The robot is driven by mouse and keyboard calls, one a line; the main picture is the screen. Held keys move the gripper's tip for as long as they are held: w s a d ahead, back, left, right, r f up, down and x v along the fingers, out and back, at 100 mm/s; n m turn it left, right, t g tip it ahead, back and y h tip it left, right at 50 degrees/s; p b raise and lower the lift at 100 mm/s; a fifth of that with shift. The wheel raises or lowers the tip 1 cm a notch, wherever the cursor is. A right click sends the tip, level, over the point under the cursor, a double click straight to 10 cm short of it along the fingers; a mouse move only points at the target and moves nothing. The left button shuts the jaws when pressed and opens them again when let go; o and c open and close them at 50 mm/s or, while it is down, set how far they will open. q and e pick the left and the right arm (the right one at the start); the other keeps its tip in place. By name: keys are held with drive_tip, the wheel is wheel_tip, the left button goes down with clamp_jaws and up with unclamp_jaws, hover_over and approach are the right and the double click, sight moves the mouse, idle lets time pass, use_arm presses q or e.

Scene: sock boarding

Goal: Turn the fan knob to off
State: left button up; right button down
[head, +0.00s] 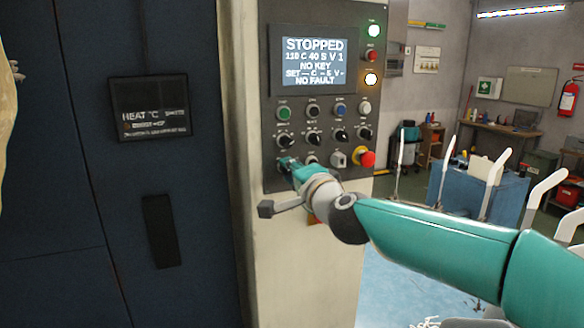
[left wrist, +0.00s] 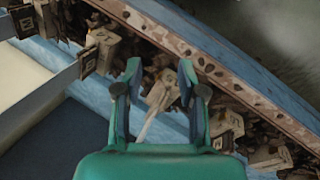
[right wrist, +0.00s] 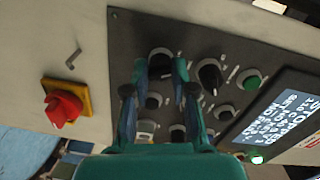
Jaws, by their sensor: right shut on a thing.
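The dark control panel (head: 325,185) carries rows of knobs and buttons. My right gripper (head: 287,164) is at its lower left corner, shut on the bottom-left knob (right wrist: 160,58). The fingers hide most of that knob, and its label and pointer cannot be read, so I cannot tell from the lettering whether it is the fan knob. In the right wrist view my right gripper (right wrist: 160,70) has its fingertips on both sides of the knob. My left gripper (left wrist: 158,72) is open and empty, above a rail with pale clips (left wrist: 162,90); it is outside the head view.
The screen (head: 315,65) reads STOPPED and NO FAULT. A red emergency button (head: 366,158) sits right of the bottom row. A red switch on a yellow plate (right wrist: 65,106) is below the panel. A dark cabinet door (head: 150,60) stands left. Upright pale boards (head: 496,165) stand right.

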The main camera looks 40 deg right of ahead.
drive_tip(key=shift+a+f, duration=0.15)
drive_tip(key=shift+f, duration=0.15)
drive_tip(key=c, duration=1.2)
unclamp_jaws()
drive_tip(key=shift+o, duration=1.2)
drive_tip(key=shift+r, duration=0.15)
drive_tip(key=shift+s+r, duration=0.1)
drive_tip(key=v, duration=1.1)
drive_tip(key=shift+s, duration=0.4)
